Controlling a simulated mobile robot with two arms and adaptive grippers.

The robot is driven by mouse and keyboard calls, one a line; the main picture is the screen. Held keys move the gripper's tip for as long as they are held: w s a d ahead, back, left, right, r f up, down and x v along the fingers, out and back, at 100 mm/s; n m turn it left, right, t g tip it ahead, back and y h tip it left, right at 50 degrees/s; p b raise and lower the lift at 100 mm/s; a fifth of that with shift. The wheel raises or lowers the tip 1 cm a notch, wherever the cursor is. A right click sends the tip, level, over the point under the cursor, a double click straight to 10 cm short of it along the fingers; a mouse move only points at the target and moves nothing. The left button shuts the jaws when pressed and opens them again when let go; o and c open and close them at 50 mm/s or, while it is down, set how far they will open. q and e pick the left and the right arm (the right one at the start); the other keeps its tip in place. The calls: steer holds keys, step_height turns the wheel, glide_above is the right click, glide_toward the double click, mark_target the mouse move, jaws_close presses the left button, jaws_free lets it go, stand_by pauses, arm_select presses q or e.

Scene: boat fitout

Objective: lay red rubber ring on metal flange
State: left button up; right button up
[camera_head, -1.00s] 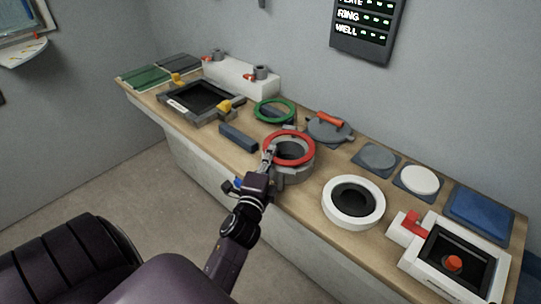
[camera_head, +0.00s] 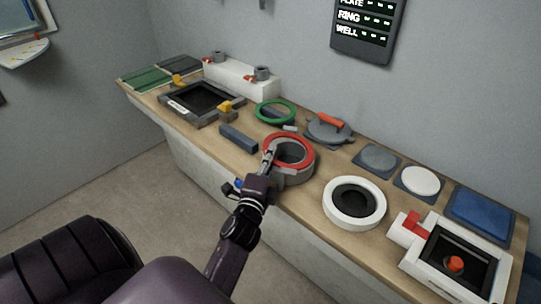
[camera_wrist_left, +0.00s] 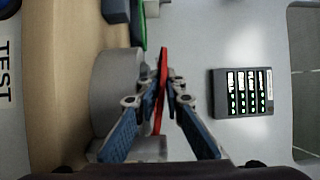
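The red rubber ring (camera_head: 291,135) is held at its near left edge by my left gripper (camera_head: 268,158). In the left wrist view the ring (camera_wrist_left: 162,85) shows edge-on as a thin, slightly slanted band between the two fingers of the gripper (camera_wrist_left: 163,85). The grey metal flange (camera_head: 295,179) stands on the bench directly below the ring; its round opening shows through the ring. In the left wrist view the flange (camera_wrist_left: 112,88) lies just left of the ring, very close. I cannot tell whether they touch. My right gripper is not in view.
A white ring fitting (camera_head: 335,211) stands to the right of the flange. A green ring (camera_head: 262,105) lies behind, a dark blue block (camera_head: 238,139) to the left, and a grey lid with a red handle (camera_head: 320,131) behind right. The bench (camera_head: 305,202) is crowded around the flange.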

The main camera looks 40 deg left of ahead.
arm_select(q)
steer(key=shift+s+d+f+g, duration=0.1)
steer(key=shift+f+g, duration=0.2)
steer(key=shift+f, duration=0.65)
step_height(320, 180, up, 12)
steer(key=shift+f, duration=0.1)
